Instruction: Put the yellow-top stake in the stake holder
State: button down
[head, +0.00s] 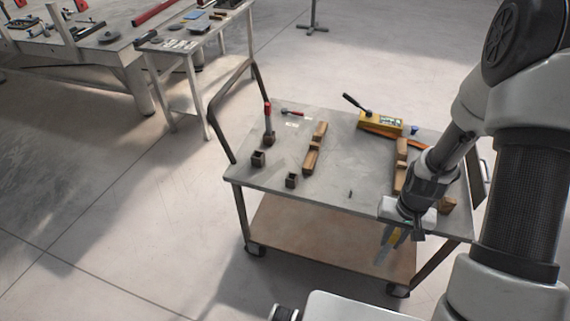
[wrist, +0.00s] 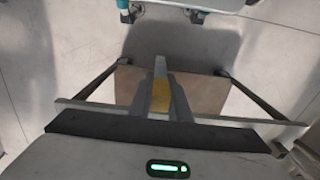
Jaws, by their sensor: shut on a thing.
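My gripper (head: 398,238) is at the front right of the cart, pointing down beyond the cart top's near edge. It is shut on the yellow-top stake (head: 394,236), whose yellow part shows at the jaws. Two small dark box-like holders with open tops, one (head: 258,158) and another (head: 291,180), stand empty-looking on the left of the cart. A red-top stake (head: 267,108) stands upright in a third holder (head: 269,139) behind them.
The grey cart top (head: 335,190) has bare room in the middle. Wooden blocks (head: 312,158) stand centrally; more blocks (head: 401,165) are near my arm. A yellow tool with a black lever (head: 381,122) lies at the back. The cart's handle (head: 232,92) rises at left.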

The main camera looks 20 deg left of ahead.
aim_at(258, 163)
jog(key=j+z, duration=0.25)
jog(key=j, duration=1.1)
jog(key=j+z, duration=0.2)
jog(key=j, duration=1.1)
jog(key=i+j+z, duration=0.1)
jog(key=j, duration=0.3)
jog(key=i+j, duration=0.1)
jog(key=j, duration=0.3)
jog(key=i, duration=0.2)
jog(key=z, duration=0.05)
